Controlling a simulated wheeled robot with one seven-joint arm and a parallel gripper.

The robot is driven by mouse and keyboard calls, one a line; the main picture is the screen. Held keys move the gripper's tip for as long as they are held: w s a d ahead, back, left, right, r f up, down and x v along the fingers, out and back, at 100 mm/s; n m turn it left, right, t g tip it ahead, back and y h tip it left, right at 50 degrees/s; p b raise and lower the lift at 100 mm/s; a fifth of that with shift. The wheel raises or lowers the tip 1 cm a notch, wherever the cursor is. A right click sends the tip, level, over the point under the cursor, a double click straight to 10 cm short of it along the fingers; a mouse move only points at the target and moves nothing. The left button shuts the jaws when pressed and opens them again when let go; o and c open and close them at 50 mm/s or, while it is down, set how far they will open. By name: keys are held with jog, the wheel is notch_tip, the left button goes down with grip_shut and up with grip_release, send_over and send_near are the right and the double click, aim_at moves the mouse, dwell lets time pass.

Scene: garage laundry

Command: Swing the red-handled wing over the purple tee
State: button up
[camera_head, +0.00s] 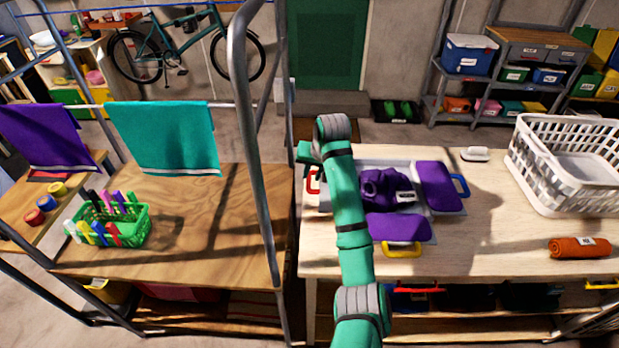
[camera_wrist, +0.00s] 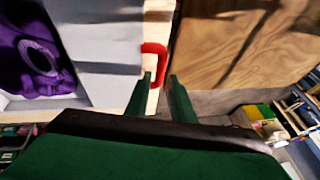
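The red-handled wing is a pale panel at the left of the folding board; its red handle (camera_head: 313,184) sticks out on the left, and my arm hides much of the panel. In the wrist view the pale panel (camera_wrist: 105,45) lies flat, with the red handle (camera_wrist: 160,50) just beyond my fingertips. My gripper (camera_wrist: 160,80) is open, its two fingers parted; whether they touch the handle I cannot tell. The purple tee (camera_head: 384,188) lies bunched on the board's middle. Purple cloth also covers the blue-handled wing (camera_head: 438,184) and the yellow-handled wing (camera_head: 398,228).
A white basket (camera_head: 570,165) and a rolled orange cloth (camera_head: 580,248) are on the table's right. A metal rack post (camera_head: 255,150) stands left of my arm. A green marker basket (camera_head: 110,225) sits on the left table.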

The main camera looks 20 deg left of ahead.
aim_at(309, 180)
jog(key=shift+x, duration=1.8)
jog(key=shift+c, duration=0.6)
grip_shut()
jog(key=shift+a, duration=0.1)
